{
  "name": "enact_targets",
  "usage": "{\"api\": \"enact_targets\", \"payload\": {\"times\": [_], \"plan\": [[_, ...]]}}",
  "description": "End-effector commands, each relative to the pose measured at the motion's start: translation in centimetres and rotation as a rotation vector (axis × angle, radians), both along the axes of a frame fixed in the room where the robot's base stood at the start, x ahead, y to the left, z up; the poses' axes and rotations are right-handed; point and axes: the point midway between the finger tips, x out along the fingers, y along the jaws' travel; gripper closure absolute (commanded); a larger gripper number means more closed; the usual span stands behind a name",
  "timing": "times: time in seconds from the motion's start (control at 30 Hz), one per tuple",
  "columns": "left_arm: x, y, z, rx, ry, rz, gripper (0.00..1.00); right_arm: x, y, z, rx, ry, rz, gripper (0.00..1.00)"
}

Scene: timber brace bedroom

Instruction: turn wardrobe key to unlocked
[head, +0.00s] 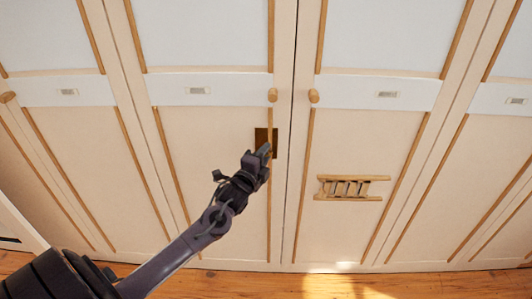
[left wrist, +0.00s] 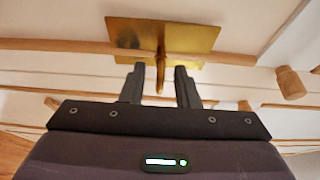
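The brass lock plate (left wrist: 190,32) is fixed to the wardrobe door, and the key (left wrist: 160,72) stands out from its middle. In the left wrist view my left gripper (left wrist: 160,72) is open, with one finger on each side of the key and a visible gap to both. In the head view the lock plate (head: 261,133) looks dark brown, and my left gripper (head: 265,152) is in front of its lower part. The key cannot be made out clearly there. My right gripper is not in view.
Round wooden knobs sit on the two middle doors, one above the plate (head: 272,95) and one to its right (head: 314,96). A small wooden ladder-shaped piece (head: 350,188) is on the right middle door. The wooden floor (head: 330,286) shows along the bottom.

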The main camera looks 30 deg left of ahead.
Motion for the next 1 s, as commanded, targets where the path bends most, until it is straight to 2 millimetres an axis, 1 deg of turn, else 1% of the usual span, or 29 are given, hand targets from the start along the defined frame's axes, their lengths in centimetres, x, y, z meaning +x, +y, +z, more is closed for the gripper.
{"api": "enact_targets", "payload": {"times": [0.03,0.13,0.4,0.43,0.47,0.63,1.0], "plan": [[0.49,0.07,0.07,0.000,-0.001,0.000,0.72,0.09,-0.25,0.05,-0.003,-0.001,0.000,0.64],[0.95,0.09,0.01,0.000,0.001,-0.001,0.72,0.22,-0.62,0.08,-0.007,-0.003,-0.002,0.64],[1.09,0.10,-0.06,0.000,0.001,-0.002,0.72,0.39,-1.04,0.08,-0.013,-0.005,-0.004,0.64],[1.08,0.11,-0.05,0.000,0.001,-0.002,0.73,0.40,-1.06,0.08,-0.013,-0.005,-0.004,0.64],[1.08,0.10,-0.06,0.000,0.001,-0.002,0.77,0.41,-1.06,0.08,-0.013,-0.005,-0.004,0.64],[1.07,0.11,-0.05,-0.001,0.001,-0.001,0.99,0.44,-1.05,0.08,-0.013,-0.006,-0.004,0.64],[1.05,0.13,-0.15,-0.021,-0.012,-0.001,1.00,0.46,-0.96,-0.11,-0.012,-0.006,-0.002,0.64]]}}
